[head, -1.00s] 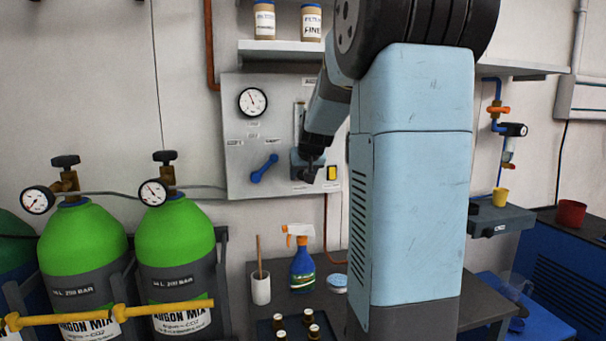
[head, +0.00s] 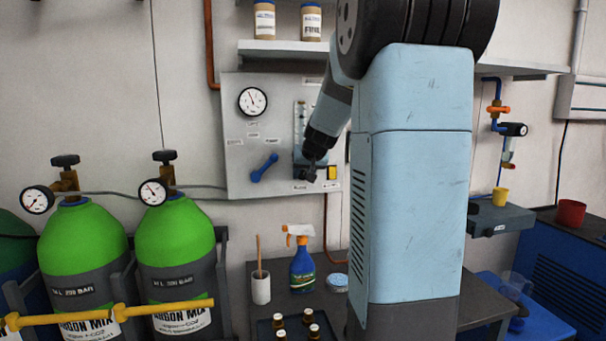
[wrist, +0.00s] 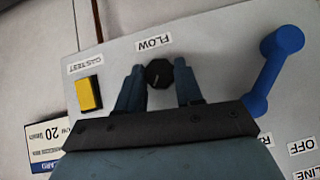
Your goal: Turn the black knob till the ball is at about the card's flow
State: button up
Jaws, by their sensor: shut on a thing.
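In the head view my gripper (head: 308,174) is at the lower right of the panel. The flow tube (head: 299,118) shows as a pale upright strip, partly hidden by my arm; I cannot make out the ball. The card (wrist: 45,148) shows at the lower left of the wrist view, partly cut off, and reads 20.
A yellow gas test button (wrist: 89,94) is close beside one finger. A blue lever (wrist: 275,70) is on the other side. A round gauge (head: 253,102) is above the lever. Green cylinders (head: 176,245) stand left; a spray bottle (head: 302,265) stands on the bench below.

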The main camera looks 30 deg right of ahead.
jog(key=shift+f+m+y, duration=0.1)
jog(key=shift+m+y, duration=0.2)
jog(key=shift+y, duration=0.3)
jog(key=o, duration=1)
jog(key=shift+t, duration=0.3)
jog(key=v, duration=1.4)
